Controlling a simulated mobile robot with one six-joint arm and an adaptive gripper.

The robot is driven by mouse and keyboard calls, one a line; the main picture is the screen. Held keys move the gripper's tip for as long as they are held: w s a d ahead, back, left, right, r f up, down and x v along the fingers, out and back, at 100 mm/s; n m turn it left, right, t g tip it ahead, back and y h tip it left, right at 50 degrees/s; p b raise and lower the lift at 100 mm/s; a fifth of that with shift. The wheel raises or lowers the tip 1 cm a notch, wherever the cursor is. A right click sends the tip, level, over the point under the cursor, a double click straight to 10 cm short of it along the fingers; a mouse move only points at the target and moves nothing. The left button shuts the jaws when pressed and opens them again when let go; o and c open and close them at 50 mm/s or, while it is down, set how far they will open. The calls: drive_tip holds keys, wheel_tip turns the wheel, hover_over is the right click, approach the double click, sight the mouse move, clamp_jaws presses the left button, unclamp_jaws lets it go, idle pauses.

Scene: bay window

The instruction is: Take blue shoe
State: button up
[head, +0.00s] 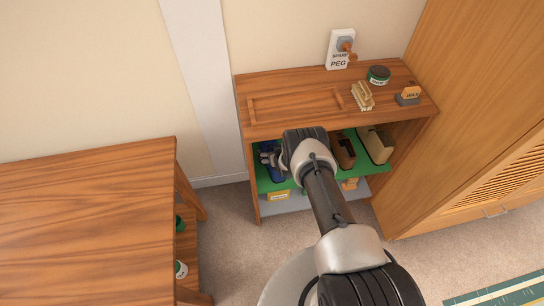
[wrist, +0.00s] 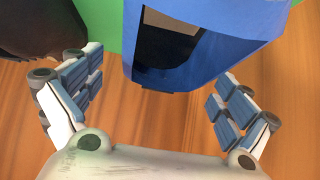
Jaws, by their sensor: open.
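The blue shoe (wrist: 245,38) fills the upper middle of the wrist view, with its dark opening facing me. It rests on a green surface. My gripper (wrist: 150,78) is open and empty, its blue-padded fingers spread left and right just short of the shoe's near end. In the head view my gripper (head: 272,157) reaches into the left part of the green-lined shelf (head: 295,183). There my arm hides much of the shoe, and its blue is hard to tell from my finger pads.
A brown shoe (head: 344,150) and a tan shoe (head: 378,146) stand right on the same shelf. A dark object (wrist: 40,22) lies left of the blue shoe. The cabinet top (head: 300,92) overhangs and holds a brush (head: 362,97) and tin (head: 378,75). A wooden table (head: 90,220) stands left.

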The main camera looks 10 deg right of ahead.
sight(266, 146)
drive_tip(key=b+x, duration=0.1)
drive_tip(key=x, duration=0.2)
drive_tip(key=shift+s, duration=0.1)
drive_tip(key=shift+c, duration=0.2)
drive_tip(key=shift+r, duration=0.1)
drive_tip(key=c, duration=1.4)
